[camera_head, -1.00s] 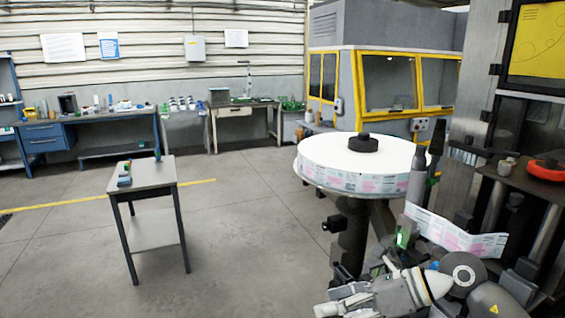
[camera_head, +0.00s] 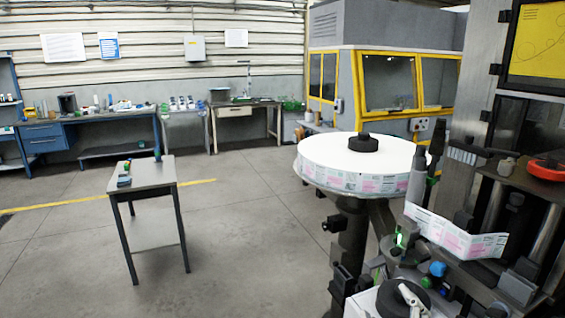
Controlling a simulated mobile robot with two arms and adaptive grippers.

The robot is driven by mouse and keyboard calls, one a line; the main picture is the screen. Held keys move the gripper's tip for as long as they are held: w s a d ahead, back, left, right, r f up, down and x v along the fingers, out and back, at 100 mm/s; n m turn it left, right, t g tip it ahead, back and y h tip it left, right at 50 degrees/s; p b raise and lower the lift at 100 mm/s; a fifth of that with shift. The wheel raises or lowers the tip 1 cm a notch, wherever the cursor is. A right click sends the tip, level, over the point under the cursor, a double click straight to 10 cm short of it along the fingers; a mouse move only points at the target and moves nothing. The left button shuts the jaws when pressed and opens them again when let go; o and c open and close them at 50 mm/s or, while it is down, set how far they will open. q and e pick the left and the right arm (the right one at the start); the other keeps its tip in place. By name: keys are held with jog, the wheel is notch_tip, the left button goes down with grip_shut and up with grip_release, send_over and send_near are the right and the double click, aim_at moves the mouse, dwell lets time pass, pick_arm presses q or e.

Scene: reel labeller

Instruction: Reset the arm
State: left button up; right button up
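Neither of my grippers can be made out in view. The labeller stands on the right, with a large white label reel (camera_head: 345,158) lying flat on its round platform and a black hub (camera_head: 363,143) in the middle. A strip of printed pink and white labels (camera_head: 455,236) runs through the machine below and to the right of the reel. A dark round part with a white lever-like piece (camera_head: 410,298) shows at the bottom edge; I cannot tell exactly what it is.
A small grey table (camera_head: 148,178) with small items stands on the open floor at left. Workbenches (camera_head: 110,131) line the back wall. A yellow-framed machine enclosure (camera_head: 390,85) stands behind the reel. A yellow screen (camera_head: 538,40) is at upper right. The middle floor is clear.

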jog(key=s+d+f+m+g+h, duration=0.2)
jog(key=s+f+m+g, duration=0.3)
jog(key=f, duration=0.5)
jog(key=s+a+f+m+g+y, duration=0.1)
jog(key=s+f+g, duration=0.45)
jog(key=s, duration=0.55)
jog(key=s+a+f+m+g+y, duration=0.15)
jog(key=s+f+g, duration=0.35)
jog(key=s, duration=0.5)
jog(key=s+d+f+b+x, duration=0.1)
jog(key=s+x, duration=0.2)
jog(key=x, duration=1.1)
jog(key=s+x, duration=0.3)
jog(key=x, duration=1.1)
jog(key=s+d+f+n+g+b, duration=0.1)
jog(key=s+d+f, duration=0.2)
jog(key=s+f, duration=1.4)
jog(key=shift+f, duration=0.2)
